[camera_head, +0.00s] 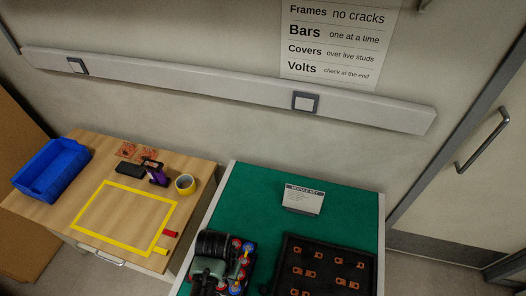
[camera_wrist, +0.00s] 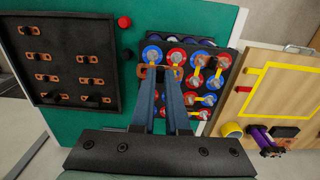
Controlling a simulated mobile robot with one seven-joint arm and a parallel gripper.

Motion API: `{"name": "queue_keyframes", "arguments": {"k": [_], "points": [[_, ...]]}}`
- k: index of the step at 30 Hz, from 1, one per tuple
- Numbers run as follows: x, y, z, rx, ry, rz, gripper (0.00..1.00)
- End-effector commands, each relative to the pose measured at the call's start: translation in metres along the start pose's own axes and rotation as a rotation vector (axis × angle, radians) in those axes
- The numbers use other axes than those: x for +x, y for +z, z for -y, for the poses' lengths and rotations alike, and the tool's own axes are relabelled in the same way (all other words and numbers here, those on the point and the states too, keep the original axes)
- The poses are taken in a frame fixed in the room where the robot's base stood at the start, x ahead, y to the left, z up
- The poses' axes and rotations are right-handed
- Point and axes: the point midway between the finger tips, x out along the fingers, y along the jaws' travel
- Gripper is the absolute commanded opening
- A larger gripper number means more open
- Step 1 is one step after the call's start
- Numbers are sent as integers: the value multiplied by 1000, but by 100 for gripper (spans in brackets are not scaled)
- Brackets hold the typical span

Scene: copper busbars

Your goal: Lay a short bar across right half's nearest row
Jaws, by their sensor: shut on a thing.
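My gripper (camera_wrist: 162,72) is shut on a short copper bar (camera_wrist: 143,72) in the wrist view; the bar's ends show on both sides of the fingers. The bar is over the edge of the dark battery module (camera_wrist: 233,62), close to a blue-ringed stud (camera_wrist: 152,54) and a red-ringed stud (camera_wrist: 176,56). I cannot tell whether it touches them. Other bars link several studs beside it. In the head view my arm covers much of the module (camera_head: 240,262), and the fingertips are hidden. A black tray (camera_wrist: 75,22) holds several copper bars; it also shows in the head view (camera_head: 290,246).
A red round knob (camera_wrist: 124,22) lies near the tray. A wooden table (camera_head: 190,165) at left holds a blue bin (camera_head: 50,172), a yellow tape roll (camera_head: 185,184), a purple-black tool (camera_head: 157,176) and a yellow-taped rectangle.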

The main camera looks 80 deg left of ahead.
Motion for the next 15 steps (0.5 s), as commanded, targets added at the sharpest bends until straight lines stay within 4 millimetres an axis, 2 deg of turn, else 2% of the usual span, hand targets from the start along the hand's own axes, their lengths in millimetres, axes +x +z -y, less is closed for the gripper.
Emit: {"name": "queue_keyframes", "arguments": {"k": [1,5,15], "points": [[-5,2,4,-3,0,0,0],[-2,3,8,-2,0,0,0],[30,3,8,-2,0,0,0]]}}
